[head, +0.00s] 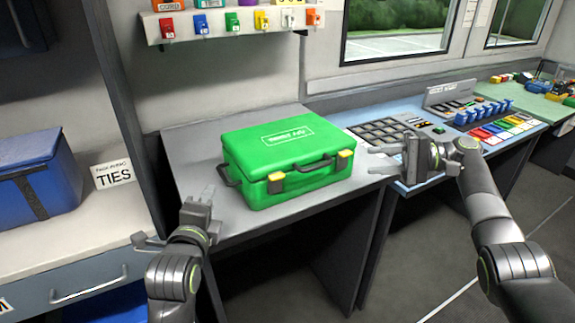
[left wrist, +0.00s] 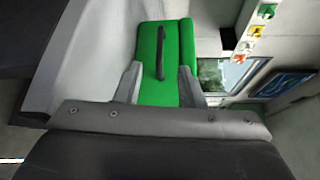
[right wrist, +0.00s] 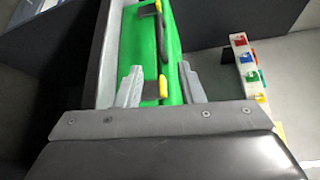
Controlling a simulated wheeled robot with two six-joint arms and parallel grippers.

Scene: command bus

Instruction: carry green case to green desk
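The green case (head: 290,158) lies flat on a grey desk, with yellow-topped latches and a dark handle on its front and another dark handle on its left side. My left gripper (head: 203,200) is open and empty, just left of the case; in the left wrist view the side handle (left wrist: 160,52) shows ahead between the fingers (left wrist: 159,85). My right gripper (head: 380,160) is open, just right of the case; in the right wrist view the case (right wrist: 140,45) shows ahead of its fingers (right wrist: 160,88). The green desk (head: 540,100) is at the far right, partly cut off.
A blue-topped desk (head: 400,185) with keypads and coloured buttons stands between the grey desk (head: 190,150) and the green desk. Small coloured items (head: 548,88) lie on the green desk. A blue box (head: 35,180) and a TIES sign (head: 112,174) are at the left. Floor (head: 500,240) shows in front.

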